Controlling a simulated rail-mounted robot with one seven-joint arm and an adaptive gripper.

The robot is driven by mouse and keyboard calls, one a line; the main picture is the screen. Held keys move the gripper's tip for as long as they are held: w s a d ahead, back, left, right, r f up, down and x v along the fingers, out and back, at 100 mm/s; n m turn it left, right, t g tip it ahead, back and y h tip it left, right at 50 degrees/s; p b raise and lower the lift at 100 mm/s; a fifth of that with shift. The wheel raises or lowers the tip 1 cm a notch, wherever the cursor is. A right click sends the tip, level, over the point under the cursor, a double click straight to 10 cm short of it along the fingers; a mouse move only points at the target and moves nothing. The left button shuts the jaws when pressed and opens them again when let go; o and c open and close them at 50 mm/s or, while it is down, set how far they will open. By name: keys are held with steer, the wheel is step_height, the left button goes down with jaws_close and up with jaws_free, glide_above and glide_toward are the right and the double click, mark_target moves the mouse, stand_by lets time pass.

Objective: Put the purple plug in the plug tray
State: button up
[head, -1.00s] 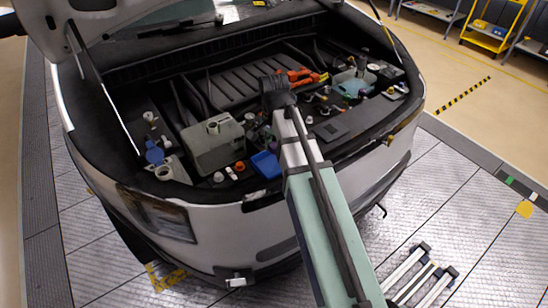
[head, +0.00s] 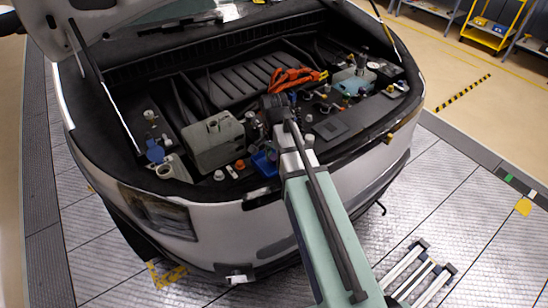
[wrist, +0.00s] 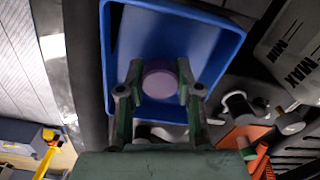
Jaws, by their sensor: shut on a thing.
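The purple plug (wrist: 160,76) is between the two fingers of my gripper (wrist: 158,90) in the wrist view. My gripper is shut on it. The plug shows against the inside of the blue plug tray (wrist: 226,36); I cannot tell whether it touches the tray floor. In the head view the blue tray (head: 259,167) sits at the front edge of the engine bay, partly hidden by my gripper and wrist. The plug cannot be made out there.
A translucent reservoir (head: 212,145) stands left of the tray. An orange-red cap (head: 240,164) and a pale cap (head: 219,175) are close to the tray's left. Orange cables (head: 292,77) lie behind my wrist. The car's front edge runs just in front of the tray.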

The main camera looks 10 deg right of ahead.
mark_target(274, 157)
steer(key=shift+f, duration=0.15)
steer(key=o, duration=0.9)
step_height(274, 157, up, 12)
steer(key=b, duration=0.1)
steer(key=shift+r+b, duration=0.2)
steer(key=shift+b, duration=0.2)
